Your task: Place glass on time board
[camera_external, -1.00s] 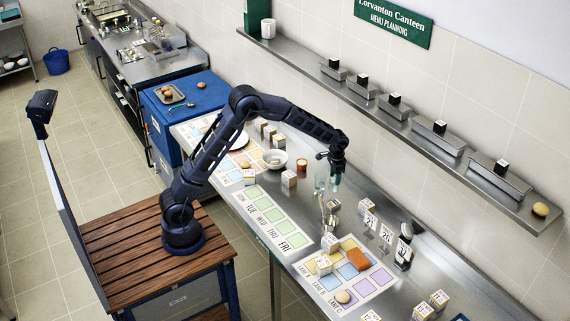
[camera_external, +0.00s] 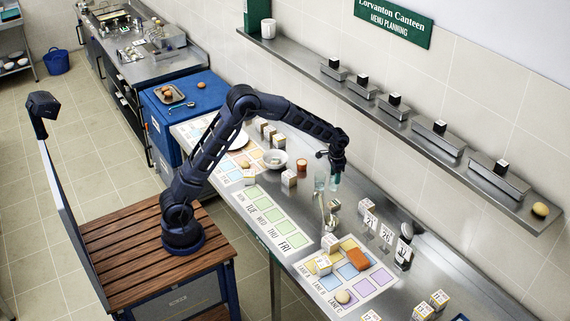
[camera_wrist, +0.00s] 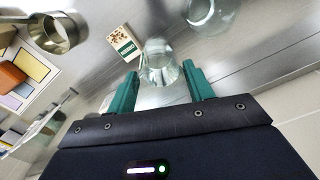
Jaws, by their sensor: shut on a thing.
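My gripper (camera_external: 336,180) is over the steel counter, right of its middle. In the wrist view its teal fingers (camera_wrist: 160,80) are shut on a clear glass (camera_wrist: 158,58), one finger on each side. In the external view the held glass is small and hard to make out. A second clear glass vessel (camera_wrist: 208,14) stands beyond it, and glassware also shows left of my gripper (camera_external: 320,182). No board is clearly marked as the time board. A weekday board (camera_external: 268,215) with green squares lies left of my gripper, and a lane board (camera_external: 327,283) with coloured squares lies in front.
A metal ladle or cup-like tool (camera_wrist: 52,34) and a small labelled box (camera_wrist: 124,42) are close by. On the lane board lie an orange block (camera_external: 358,259) and small boxes. Number cards (camera_external: 386,233) stand to the right. A wall shelf (camera_external: 400,118) runs behind.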

